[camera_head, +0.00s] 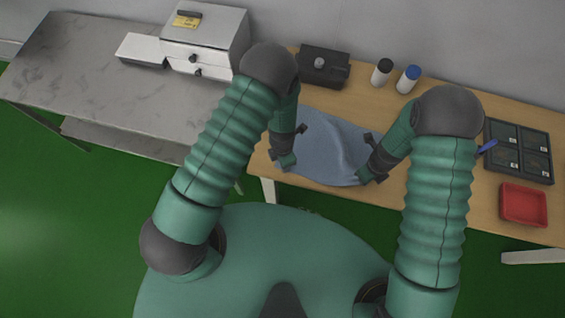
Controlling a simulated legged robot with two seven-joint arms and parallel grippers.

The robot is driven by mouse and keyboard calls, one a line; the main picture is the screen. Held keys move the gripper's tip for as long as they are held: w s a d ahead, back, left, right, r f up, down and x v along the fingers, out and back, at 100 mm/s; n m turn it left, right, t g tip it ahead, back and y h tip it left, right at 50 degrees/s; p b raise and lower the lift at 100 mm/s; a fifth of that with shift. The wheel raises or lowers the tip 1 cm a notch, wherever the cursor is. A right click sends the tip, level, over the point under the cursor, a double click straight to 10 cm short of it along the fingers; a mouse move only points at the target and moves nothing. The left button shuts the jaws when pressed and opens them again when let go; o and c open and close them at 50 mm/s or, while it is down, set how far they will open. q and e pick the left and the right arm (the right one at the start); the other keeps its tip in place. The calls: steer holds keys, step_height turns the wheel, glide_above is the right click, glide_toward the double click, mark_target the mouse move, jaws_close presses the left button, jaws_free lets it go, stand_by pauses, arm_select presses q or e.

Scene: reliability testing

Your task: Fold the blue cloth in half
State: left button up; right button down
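The blue cloth (323,150) lies on the wooden table near its front edge, with a raised wrinkle toward its right side. My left gripper (287,163) is at the cloth's left front edge, pointing down. My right gripper (364,176) is at the cloth's right front corner. The fingers of both grippers are small and partly hidden by my wrists, so I cannot tell whether either is open or shut on the cloth. My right forearm and wrist cover part of the cloth's right side.
Behind the cloth are a black box (324,68), a black-and-white bottle (382,72) and a blue-capped bottle (408,79). At right are a dark compartment tray (519,150), a blue pen-like item (487,146) and a red tray (523,204). A grey metal table (90,75) with a metal box (205,40) stands left.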

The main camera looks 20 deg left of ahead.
arm_select(q)
steer(key=shift+f, duration=0.2)
steer(key=shift+s, duration=0.1)
jaws_close()
stand_by(0.4)
steer(key=r, duration=0.4)
steer(key=shift+w+r, duration=0.2)
steer(key=shift+s+r, duration=0.15)
steer(key=shift+r, duration=0.2)
